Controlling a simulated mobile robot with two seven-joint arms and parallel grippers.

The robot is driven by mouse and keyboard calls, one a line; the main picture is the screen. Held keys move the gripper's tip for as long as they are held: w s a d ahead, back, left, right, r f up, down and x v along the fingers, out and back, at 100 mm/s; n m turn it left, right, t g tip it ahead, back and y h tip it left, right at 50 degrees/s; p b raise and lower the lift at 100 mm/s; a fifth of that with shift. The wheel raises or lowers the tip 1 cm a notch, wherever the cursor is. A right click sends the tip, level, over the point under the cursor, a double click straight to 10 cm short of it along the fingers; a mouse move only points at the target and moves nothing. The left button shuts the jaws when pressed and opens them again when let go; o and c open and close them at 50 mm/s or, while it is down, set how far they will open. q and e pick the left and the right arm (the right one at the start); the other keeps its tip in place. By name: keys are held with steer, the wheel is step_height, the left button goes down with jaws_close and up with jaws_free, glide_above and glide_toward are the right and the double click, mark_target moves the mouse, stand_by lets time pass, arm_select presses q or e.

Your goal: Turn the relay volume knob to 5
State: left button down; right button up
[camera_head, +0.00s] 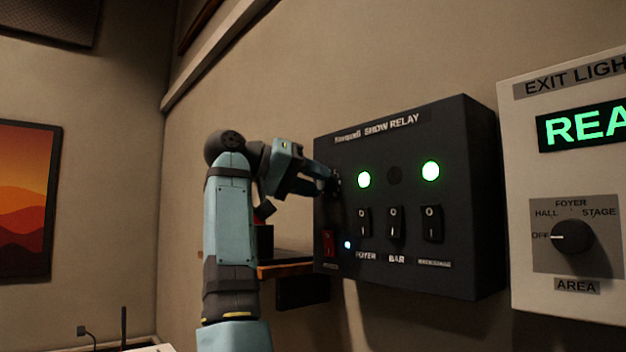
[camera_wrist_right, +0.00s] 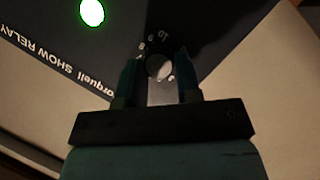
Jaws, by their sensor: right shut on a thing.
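The black show relay box (camera_head: 460,130) is mounted on the wall. Its volume knob (camera_wrist_right: 158,68) shows in the right wrist view between my finger tips, with printed numbers around it; a 10 can be read, but which number the knob points to is too small to tell. In the head view the knob is hidden behind my right gripper (camera_head: 334,182), at the box's left side. My right gripper is shut on the knob, with one finger on each side, and it also shows in the right wrist view (camera_wrist_right: 160,80). My left gripper is out of view.
A pale exit light panel (camera_head: 525,270) with an area knob (camera_head: 572,236) is to the right. A small shelf (camera_head: 292,268) is below left.

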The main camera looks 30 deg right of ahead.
stand_by(0.3)
steer(key=o, duration=0.9)
steer(key=v, duration=1.3)
steer(key=shift+a+r, duration=0.2)
steer(key=shift+a, duration=0.15)
